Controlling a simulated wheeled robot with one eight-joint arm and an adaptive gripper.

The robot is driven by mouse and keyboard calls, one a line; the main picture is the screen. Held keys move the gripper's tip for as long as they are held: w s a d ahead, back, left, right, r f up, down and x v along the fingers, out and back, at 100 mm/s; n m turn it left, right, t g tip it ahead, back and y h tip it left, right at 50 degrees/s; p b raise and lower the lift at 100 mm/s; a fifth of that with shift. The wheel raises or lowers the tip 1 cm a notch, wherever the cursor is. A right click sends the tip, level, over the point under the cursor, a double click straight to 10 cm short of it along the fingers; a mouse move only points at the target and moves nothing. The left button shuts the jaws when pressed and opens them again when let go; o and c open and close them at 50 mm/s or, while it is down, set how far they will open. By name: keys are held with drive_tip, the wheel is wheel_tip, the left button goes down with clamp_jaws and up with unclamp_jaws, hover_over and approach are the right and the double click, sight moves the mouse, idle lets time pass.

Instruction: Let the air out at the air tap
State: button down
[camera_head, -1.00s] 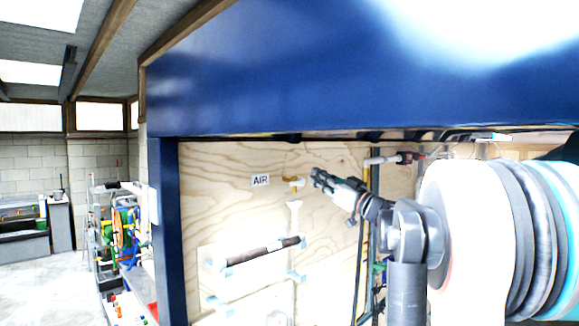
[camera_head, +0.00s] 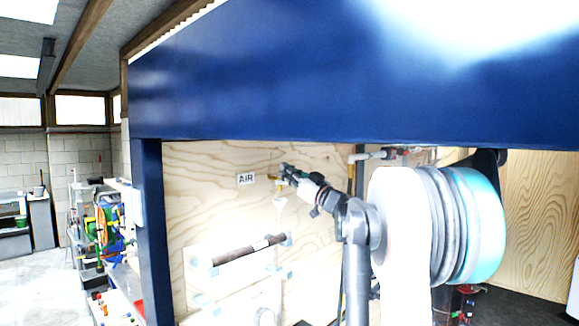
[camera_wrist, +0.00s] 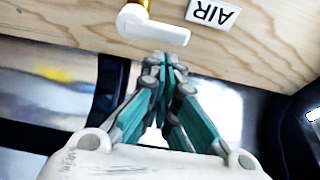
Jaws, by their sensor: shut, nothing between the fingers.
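The air tap has a white lever handle (camera_wrist: 152,27) on a brass body (camera_wrist: 141,4), mounted on a plywood wall in the wrist view. The lever points right in that picture, slightly down. An AIR label (camera_wrist: 212,13) is beside it, upside down there. My gripper (camera_wrist: 165,58) is shut and empty, with its fingertips just below the lever in the picture; I cannot tell whether they touch it. In the head view, my gripper (camera_head: 285,171) is right of the AIR label (camera_head: 245,178) and partly covers the tap (camera_head: 272,177).
A dark blue beam (camera_head: 330,75) spans above the work area, and a blue post (camera_head: 153,220) stands at its left. Below the tap is a white ledge with a dark rod (camera_head: 248,250). Another pipe fitting (camera_head: 375,156) is to the right. A cluttered rack (camera_head: 105,225) stands at the left.

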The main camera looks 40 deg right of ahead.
sight(277, 183)
drive_tip(key=shift+w+f, duration=0.1)
drive_tip(key=shift+f, duration=0.25)
drive_tip(key=shift+a+f+n+y+b, duration=0.15)
drive_tip(key=shift+n+y, duration=0.1)
drive_tip(key=shift+n, duration=0.4)
drive_tip(key=shift+a+f+n+y+b, duration=0.15)
drive_tip(key=shift+n+y, duration=0.1)
drive_tip(key=shift+n, duration=0.4)
drive_tip(key=n+y, duration=0.1)
drive_tip(key=n, duration=0.1)
drive_tip(key=f+n+g+y+b, duration=0.1)
drive_tip(key=n, duration=0.1)
drive_tip(key=f+n, duration=0.1)
drive_tip(key=n, duration=0.1)
drive_tip(key=shift+a+y, duration=0.2)
drive_tip(key=shift+y, duration=0.2)
drive_tip(key=shift+f+b, duration=0.55)
drive_tip(key=shift+b, duration=0.05)
drive_tip(key=shift+d+f+n+g+y+b, duration=0.2)
drive_tip(key=shift+d+f+n+b, duration=0.15)
drive_tip(key=shift+f+n, duration=0.25)
drive_tip(key=shift+d+f+n+g+y+b, duration=0.2)
drive_tip(key=shift+d+f+n+b, duration=0.1)
drive_tip(key=shift+f+n, duration=0.25)
